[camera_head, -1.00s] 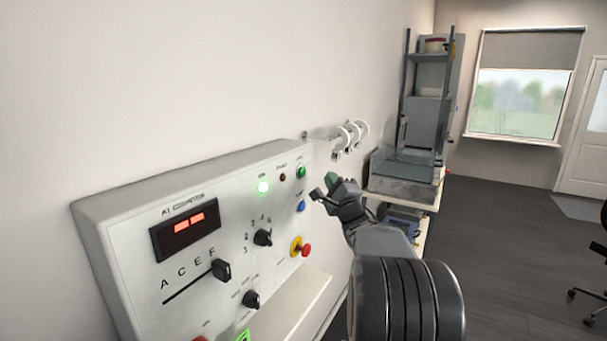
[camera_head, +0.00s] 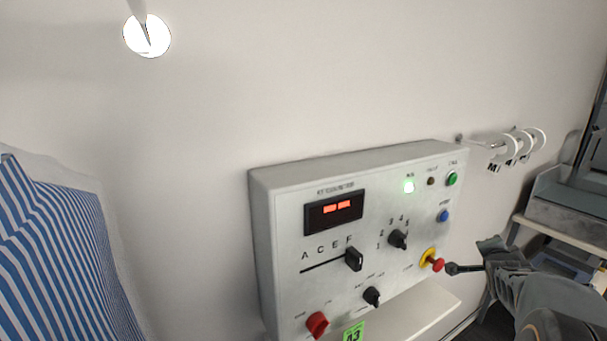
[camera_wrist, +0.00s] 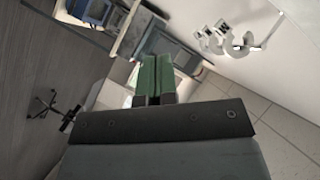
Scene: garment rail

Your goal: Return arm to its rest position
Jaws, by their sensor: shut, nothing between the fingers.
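My gripper (camera_wrist: 156,64) shows in the wrist view with its two green fingers side by side, closed together and empty. In the head view my arm comes in at the lower right, with its dark end (camera_head: 490,252) in front of the wall, just right of the control panel (camera_head: 290,225). Its dark tip appears close to the panel's red button (camera_head: 438,265) in the picture; I cannot tell whether they touch.
White hooks or rings (camera_head: 512,147) stick out from the wall at the right. A bench with grey equipment (camera_head: 570,200) stands beyond my arm. Blue-striped fabric (camera_head: 60,260) hangs at the left. A white shelf (camera_head: 430,305) sits below the panel.

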